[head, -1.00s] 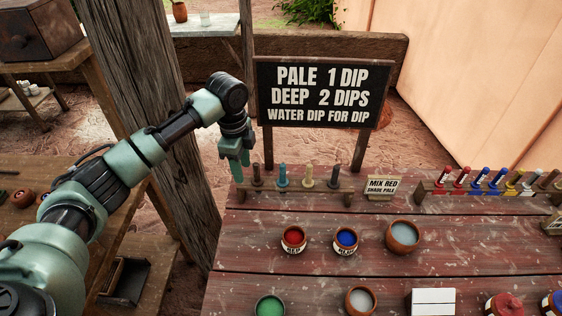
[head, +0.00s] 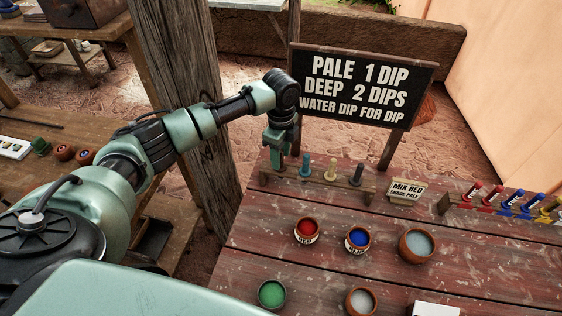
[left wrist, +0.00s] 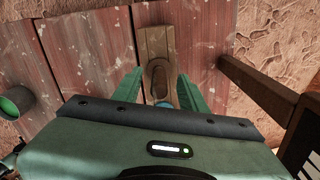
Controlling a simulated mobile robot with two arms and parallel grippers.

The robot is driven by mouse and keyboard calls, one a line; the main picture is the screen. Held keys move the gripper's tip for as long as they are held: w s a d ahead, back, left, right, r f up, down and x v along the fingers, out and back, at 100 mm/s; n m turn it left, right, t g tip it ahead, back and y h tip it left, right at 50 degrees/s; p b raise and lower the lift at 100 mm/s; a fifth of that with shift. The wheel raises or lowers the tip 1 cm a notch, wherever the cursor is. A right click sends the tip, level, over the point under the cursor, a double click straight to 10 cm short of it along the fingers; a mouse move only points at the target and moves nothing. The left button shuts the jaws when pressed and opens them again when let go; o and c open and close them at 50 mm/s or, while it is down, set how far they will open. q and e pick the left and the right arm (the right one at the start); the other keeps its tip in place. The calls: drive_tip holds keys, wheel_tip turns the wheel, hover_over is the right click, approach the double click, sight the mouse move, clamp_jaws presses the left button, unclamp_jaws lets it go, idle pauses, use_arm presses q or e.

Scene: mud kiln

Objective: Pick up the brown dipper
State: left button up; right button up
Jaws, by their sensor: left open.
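A wooden rack (head: 345,193) stands at the back of the red table and holds upright dippers. A teal dipper (head: 304,167), a tan dipper (head: 331,170) and a brownish dipper (head: 356,174) show in the head view. My left gripper (head: 277,160) is open, pointing down at the rack's left end, and hides the dipper at that end. In the left wrist view, a brown dipper (left wrist: 158,80) shows between the open fingers (left wrist: 160,92). I cannot tell whether they touch it. My right gripper is not in view.
Red (head: 307,231), blue (head: 357,238), green (head: 271,294) and whitish pots stand in front. Colored tubes (head: 500,200) sit in a rack at right.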

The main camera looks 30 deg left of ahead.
use_arm(q)
drive_tip(key=shift+s+f, duration=0.1)
clamp_jaws()
wheel_tip(320, 180, up, 20)
drive_tip(key=b, duration=0.2)
drive_tip(key=shift+b, duration=0.35)
idle(0.5)
